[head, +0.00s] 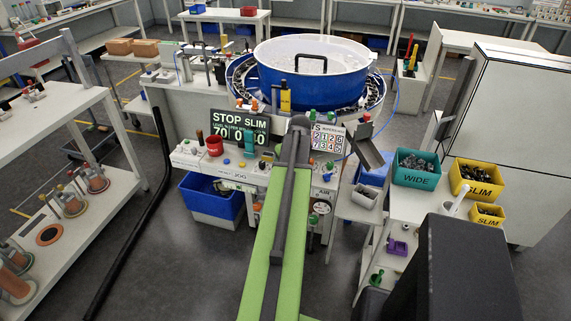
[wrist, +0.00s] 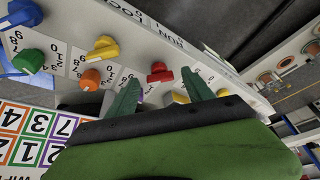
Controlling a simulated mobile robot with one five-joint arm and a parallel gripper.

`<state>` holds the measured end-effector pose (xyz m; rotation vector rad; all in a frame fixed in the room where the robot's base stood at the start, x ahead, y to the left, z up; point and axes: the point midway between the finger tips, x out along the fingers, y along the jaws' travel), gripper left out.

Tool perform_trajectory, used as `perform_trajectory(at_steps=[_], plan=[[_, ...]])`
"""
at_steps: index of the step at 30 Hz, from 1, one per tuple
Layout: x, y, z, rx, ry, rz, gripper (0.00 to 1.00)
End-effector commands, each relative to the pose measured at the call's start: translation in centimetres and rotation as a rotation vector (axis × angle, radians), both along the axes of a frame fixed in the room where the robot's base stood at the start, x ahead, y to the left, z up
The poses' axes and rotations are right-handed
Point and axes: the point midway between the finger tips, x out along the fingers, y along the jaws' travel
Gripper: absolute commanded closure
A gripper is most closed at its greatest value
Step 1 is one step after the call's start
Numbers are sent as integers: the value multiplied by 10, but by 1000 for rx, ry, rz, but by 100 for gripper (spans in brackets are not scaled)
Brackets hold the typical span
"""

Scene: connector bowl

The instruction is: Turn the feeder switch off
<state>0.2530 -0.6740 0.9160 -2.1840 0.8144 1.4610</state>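The feeder is a large blue and white bowl (head: 312,75) on the bench at the back. In the wrist view a pale panel (wrist: 215,62) carries several coloured knobs over printed numbers. A red knob (wrist: 160,72) lies between my fingertips in the picture; I cannot tell if they touch it. An orange knob (wrist: 90,79) and a yellow knob (wrist: 104,47) are to its left, a green knob (wrist: 29,61) further left. I cannot tell which one is the feeder switch. My gripper (wrist: 161,80) is open, its two green fingers apart. The arm hides its fingertips in the head view.
A black sign (head: 238,132) reading STOP SLIM and a coloured number card (head: 328,138) stand by the arm. To the right are a green WIDE bin (head: 417,170) and a yellow SLIM bin (head: 474,178). A sloping metal chute (head: 366,150) is close to the arm's right.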

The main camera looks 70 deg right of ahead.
Motion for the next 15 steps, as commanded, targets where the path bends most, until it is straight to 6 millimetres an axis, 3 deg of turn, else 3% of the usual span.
perform_trajectory(at_steps=[8,15], plan=[[-1,1,5,-1,-1,0,40],[-9,10,41,0,-1,-1,40]])
